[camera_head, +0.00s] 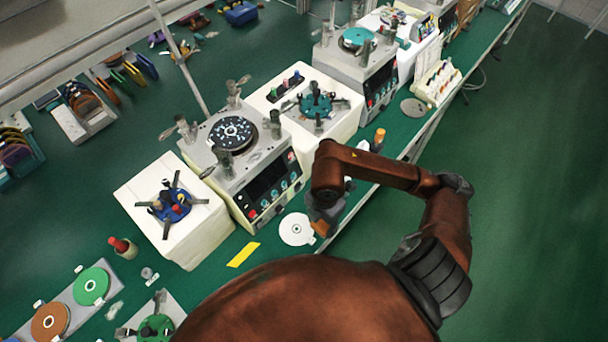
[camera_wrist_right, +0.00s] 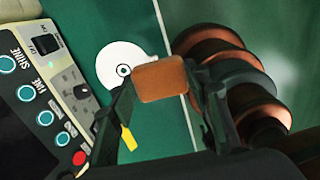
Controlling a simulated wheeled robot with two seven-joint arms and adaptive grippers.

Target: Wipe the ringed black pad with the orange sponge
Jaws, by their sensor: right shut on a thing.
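The orange sponge (camera_wrist_right: 160,80) is a small block clamped between the two fingers of my right gripper (camera_wrist_right: 163,95). In the head view its edge (camera_head: 320,228) shows below the right gripper (camera_head: 323,215), which is in front of the machine with the black pad, over the green bench. The black pad (camera_head: 233,133) is round, with pale marks on its face, and lies on top of the grey and cream lapping machine (camera_head: 255,170). The gripper and sponge are apart from it. The pad is outside the wrist view. My left gripper is not in view.
A white disc (camera_head: 296,229) with a small tab lies on the bench beside the right gripper; a yellow strip (camera_head: 243,254) lies nearby. Grey upright posts (camera_head: 276,124) stand around the pad. A white block (camera_head: 170,215) is left of the machine, another block (camera_head: 335,122) right.

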